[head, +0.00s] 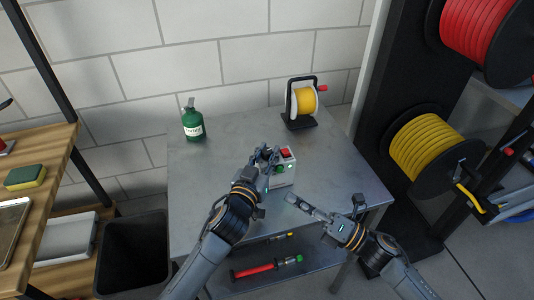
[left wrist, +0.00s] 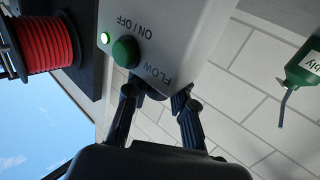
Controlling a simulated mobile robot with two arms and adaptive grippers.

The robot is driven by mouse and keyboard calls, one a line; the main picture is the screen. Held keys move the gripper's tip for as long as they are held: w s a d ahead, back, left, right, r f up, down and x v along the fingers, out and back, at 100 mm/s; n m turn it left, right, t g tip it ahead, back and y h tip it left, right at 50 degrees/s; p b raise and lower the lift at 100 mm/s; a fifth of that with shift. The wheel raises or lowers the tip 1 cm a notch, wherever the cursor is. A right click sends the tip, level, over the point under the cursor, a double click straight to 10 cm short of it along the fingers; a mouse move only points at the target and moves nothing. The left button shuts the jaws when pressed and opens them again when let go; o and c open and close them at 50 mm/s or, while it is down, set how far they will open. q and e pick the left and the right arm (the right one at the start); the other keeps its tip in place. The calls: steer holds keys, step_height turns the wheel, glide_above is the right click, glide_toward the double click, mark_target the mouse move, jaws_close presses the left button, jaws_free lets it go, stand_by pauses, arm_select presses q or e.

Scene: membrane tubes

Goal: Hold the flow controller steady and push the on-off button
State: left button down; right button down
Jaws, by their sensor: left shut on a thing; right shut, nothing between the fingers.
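The flow controller (head: 283,180) is a light grey box on the metal table, with a red part (head: 287,153) on top and a green button (head: 279,169). My left gripper (head: 267,157) is shut on the box at its left side. In the left wrist view the controller's face (left wrist: 180,35) reads FLOW and ON / OFF. The green on-off button (left wrist: 125,51) sits beside a lit green lamp (left wrist: 104,38). My left fingers (left wrist: 156,98) reach the box edge; their exact contact is partly hidden. My right gripper (head: 291,199) is shut and empty, in front of the controller and apart from it.
A green bottle (head: 193,125) stands at the table's back left. A small yellow reel (head: 304,100) stands at the back right. The table (head: 225,135) is clear between them. Large red (head: 475,35) and yellow (head: 428,150) hose reels stand right of the table.

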arm_select(q)
steer(key=c, duration=1.1)
jaws_free()
steer(key=shift+o, duration=0.2)
